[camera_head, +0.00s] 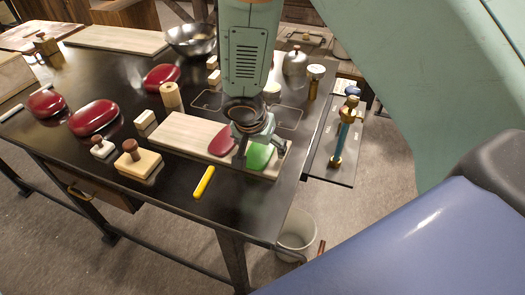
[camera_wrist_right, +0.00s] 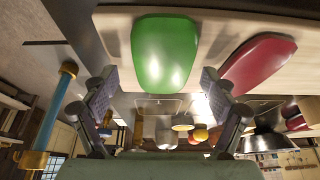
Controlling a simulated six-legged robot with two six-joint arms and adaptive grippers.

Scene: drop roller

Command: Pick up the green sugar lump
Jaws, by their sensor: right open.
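The green sugar lump (camera_head: 260,157) is a smooth, rounded piece lying on the right end of a pale wooden board (camera_head: 185,130). It shows whole in the right wrist view (camera_wrist_right: 165,52), ahead of the fingertips. My right gripper (camera_head: 261,146) is over the right end of the board, and its fingers partly hide the lump in the head view. In the wrist view the right gripper (camera_wrist_right: 160,80) is open, its two fingers wide apart with nothing held between them. My left gripper does not show.
A dark red lump (camera_head: 220,144) lies on the board just left of the green one, and it also shows in the wrist view (camera_wrist_right: 257,66). A yellow stick (camera_head: 204,182) lies in front. A blue-and-brass tool (camera_head: 343,133) stands on the right-hand shelf. A bucket (camera_head: 297,234) is below the table edge.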

